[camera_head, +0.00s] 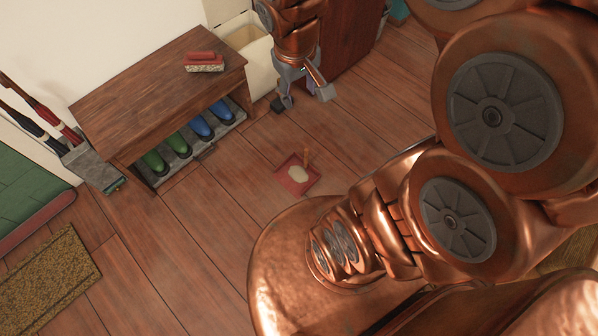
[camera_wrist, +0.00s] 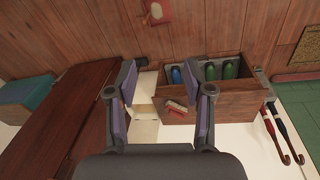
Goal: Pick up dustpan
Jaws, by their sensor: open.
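The dustpan (camera_head: 297,178) is small and red, with a short wooden handle standing up at its back edge and a pale patch on its pan. It lies on the wooden floor in front of the bench. In the wrist view the dustpan (camera_wrist: 158,11) is at the top edge, partly cut off. My gripper (camera_head: 305,97) is open and empty, hanging up and to the right of the dustpan in the head view, well apart from it. In the wrist view the fingers of my gripper (camera_wrist: 164,90) are spread with nothing between them.
A wooden bench (camera_head: 150,95) bears a red brush (camera_head: 204,62); green and blue shoes (camera_head: 199,126) sit underneath. A cream bin (camera_head: 250,62) and a dark red cabinet (camera_head: 347,45) stand near my gripper. Umbrellas (camera_head: 50,118) lean at left. Floor around the dustpan is clear.

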